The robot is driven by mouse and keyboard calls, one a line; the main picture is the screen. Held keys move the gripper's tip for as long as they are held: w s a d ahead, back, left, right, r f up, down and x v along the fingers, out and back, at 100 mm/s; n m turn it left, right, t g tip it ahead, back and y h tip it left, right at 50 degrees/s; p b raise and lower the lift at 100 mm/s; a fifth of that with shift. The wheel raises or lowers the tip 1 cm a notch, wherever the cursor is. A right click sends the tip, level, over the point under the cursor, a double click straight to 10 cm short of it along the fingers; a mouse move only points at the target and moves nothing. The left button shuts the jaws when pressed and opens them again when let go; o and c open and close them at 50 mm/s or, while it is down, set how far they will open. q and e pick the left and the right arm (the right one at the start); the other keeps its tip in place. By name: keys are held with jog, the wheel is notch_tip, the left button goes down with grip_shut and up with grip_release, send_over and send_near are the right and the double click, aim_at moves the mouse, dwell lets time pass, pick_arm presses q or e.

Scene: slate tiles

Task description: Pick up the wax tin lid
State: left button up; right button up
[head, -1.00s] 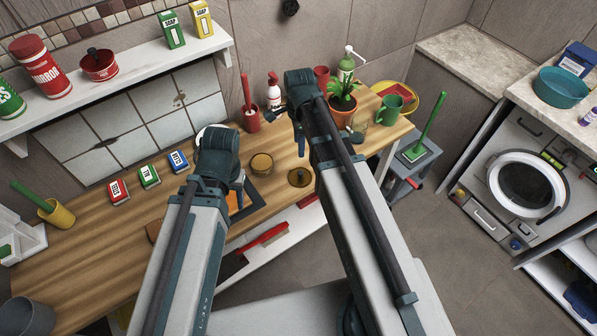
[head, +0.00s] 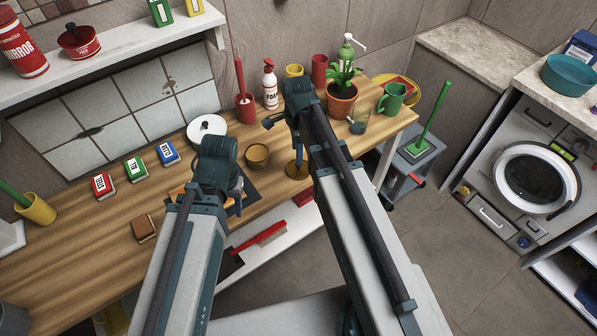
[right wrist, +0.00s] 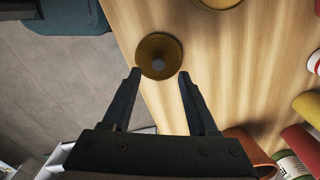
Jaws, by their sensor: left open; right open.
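The wax tin lid is a round, brass-coloured disc with a small knob. It lies on the wooden worktop near the front edge, partly covered by my right arm in the head view (head: 291,168). In the right wrist view the lid (right wrist: 158,42) lies just beyond and between the open fingertips of my right gripper (right wrist: 160,74), which hold nothing. A brass-coloured round tin (head: 257,157) stands to the left of the lid. My left gripper (head: 238,188) is largely hidden behind its own arm, over a dark mat.
A potted plant (head: 342,100), a glass (head: 358,122) and a green mug (head: 391,97) stand right of the lid. A red holder (head: 245,108) and a white spray bottle (head: 270,88) stand behind. Small boxes and a brown sponge (head: 144,229) lie left.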

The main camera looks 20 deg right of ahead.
aim_at(298, 166)
jog(key=shift+f, duration=0.1)
pick_arm(q)
notch_tip(298, 166, down, 5)
jog(key=b, duration=0.5)
jog(key=shift+f, duration=0.15)
pick_arm(e)
notch_tip(298, 166, down, 5)
jog(key=shift+s+d+f, duration=0.1)
jog(key=shift+d, duration=0.05)
grip_shut()
